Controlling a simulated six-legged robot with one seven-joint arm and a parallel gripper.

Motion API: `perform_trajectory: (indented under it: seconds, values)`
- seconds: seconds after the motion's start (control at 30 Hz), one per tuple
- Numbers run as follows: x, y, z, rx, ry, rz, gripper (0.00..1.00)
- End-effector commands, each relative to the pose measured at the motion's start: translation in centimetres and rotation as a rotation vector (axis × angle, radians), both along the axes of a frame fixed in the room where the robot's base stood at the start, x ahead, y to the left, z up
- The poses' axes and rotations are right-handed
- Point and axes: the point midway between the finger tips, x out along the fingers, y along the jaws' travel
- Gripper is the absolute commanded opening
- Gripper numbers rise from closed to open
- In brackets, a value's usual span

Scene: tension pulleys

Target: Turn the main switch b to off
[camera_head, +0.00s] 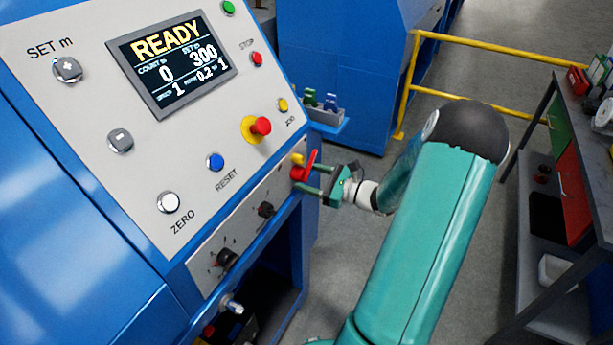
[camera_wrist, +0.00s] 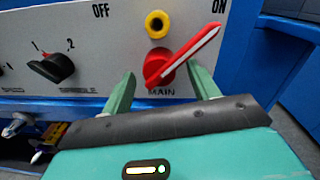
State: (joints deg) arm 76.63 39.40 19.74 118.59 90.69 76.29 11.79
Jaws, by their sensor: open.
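The main switch (camera_wrist: 160,68) is a red rotary handle with a white line on its lever, above the label MAIN. Its lever points up and right toward the ON label; the OFF label is at upper left. In the head view the red switch (camera_head: 304,171) sits at the right end of the lower panel strip. My gripper (camera_wrist: 162,88) is open, with one green finger on each side below the switch knob. The right finger is close to the lever's underside; I cannot tell if it touches. In the head view my gripper (camera_head: 312,178) reaches the panel from the right.
A yellow round part (camera_wrist: 157,24) sits just above the switch. Black knobs (camera_wrist: 50,68) are to the left. A red and yellow stop button (camera_head: 260,126) stands out on the upper panel. A yellow rail (camera_head: 480,91) and a workbench (camera_head: 545,110) are at the right.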

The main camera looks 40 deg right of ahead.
Motion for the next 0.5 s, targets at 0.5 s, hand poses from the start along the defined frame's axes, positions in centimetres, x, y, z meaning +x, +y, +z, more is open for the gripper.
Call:
perform_trajectory:
  seconds: [0.5]
  values:
    - [1.26, 0.52, -0.01, 0.0, 0.001, -0.001, 0.44]
